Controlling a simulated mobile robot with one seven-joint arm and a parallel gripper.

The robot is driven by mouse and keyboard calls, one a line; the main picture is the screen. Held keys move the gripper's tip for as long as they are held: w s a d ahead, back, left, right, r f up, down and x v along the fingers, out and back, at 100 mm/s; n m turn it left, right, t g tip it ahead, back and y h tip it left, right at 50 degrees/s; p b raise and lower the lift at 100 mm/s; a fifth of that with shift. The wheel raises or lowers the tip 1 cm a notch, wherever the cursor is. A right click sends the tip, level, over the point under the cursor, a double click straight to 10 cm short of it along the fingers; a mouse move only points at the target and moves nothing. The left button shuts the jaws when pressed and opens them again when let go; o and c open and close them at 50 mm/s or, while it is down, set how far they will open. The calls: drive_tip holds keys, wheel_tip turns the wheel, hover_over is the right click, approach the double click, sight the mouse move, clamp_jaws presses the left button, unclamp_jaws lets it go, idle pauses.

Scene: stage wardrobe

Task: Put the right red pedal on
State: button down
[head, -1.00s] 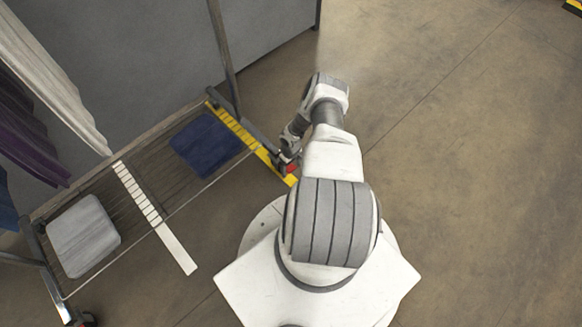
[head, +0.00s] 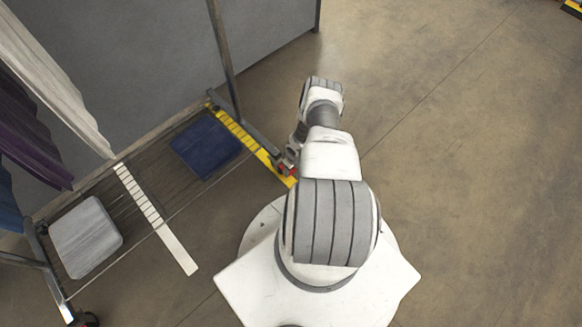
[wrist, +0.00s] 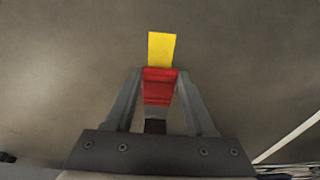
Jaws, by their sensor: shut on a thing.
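The right red pedal (wrist: 158,88) is between the two fingers of my gripper (wrist: 160,76) in the wrist view. The fingers are shut on it. A yellow piece stands just beyond the pedal, and a dark part shows behind it. In the head view the red pedal (head: 284,168) is at the right end of the clothes rack, beside the yellow strip (head: 250,143). My gripper (head: 288,160) is there too, partly hidden by my arm. The wheel under the pedal is not clearly visible.
The rack's base carries a dark blue box (head: 207,145), a grey box (head: 86,237) and a pale slatted strip (head: 150,210). Another red part (head: 87,320) shows at the rack's lower left corner. Garments (head: 30,130) hang at the left. The floor to the right is clear.

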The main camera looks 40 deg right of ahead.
drive_tip(key=shift+s+a+f+t+p, duration=0.1)
drive_tip(key=shift+s+f+t+p, duration=0.25)
drive_tip(key=shift+t+p, duration=0.45)
drive_tip(key=shift+f+t, duration=0.1)
drive_tip(key=shift+t, duration=0.7)
drive_tip(key=shift+c, duration=1.2)
unclamp_jaws()
